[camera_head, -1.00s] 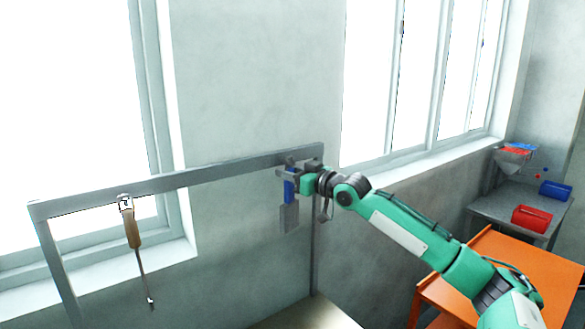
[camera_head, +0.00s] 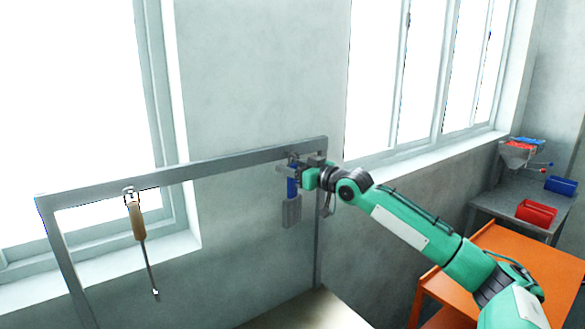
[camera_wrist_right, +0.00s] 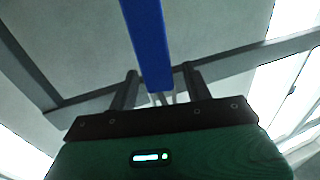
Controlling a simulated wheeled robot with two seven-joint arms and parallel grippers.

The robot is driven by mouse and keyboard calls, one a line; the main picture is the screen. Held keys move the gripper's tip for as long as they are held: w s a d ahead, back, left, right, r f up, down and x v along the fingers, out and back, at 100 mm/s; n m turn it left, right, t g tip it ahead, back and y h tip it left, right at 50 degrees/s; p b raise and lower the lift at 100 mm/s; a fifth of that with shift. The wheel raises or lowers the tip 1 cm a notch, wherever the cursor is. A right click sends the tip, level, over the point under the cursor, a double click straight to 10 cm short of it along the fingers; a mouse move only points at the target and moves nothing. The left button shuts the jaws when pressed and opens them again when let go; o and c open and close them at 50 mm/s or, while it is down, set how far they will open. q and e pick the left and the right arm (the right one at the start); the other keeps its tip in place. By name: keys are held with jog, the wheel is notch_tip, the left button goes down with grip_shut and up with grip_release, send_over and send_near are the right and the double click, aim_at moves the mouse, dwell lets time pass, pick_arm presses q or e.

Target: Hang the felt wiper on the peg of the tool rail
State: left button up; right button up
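The felt wiper has a blue handle (camera_head: 292,187) and a grey pad (camera_head: 292,212). It hangs upright, pad down, at the right end of the grey tool rail (camera_head: 220,168) in the head view. A small bracket or peg shows at its top, but whether the wiper is seated on it is unclear. My right gripper (camera_head: 306,165) is at the wiper's upper end. In the right wrist view the blue handle (camera_wrist_right: 150,40) runs down between my two fingers (camera_wrist_right: 160,88), with a gap on each side, so the gripper looks open. My left gripper is out of view.
A wooden-handled tool (camera_head: 138,222) hangs at the rail's left. An orange table (camera_head: 495,262) stands at right, with a grey bench holding a red bin (camera_head: 536,212) and a blue bin (camera_head: 561,185) behind it. A wall with windows lies behind the rail.

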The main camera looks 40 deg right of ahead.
dwell(0.3)
jog(key=s+d+b, duration=0.2)
jog(key=s+b, duration=0.6)
jog(key=s, duration=0.5)
jog(key=shift+s, duration=0.35)
jog(key=shift+f, duration=0.15)
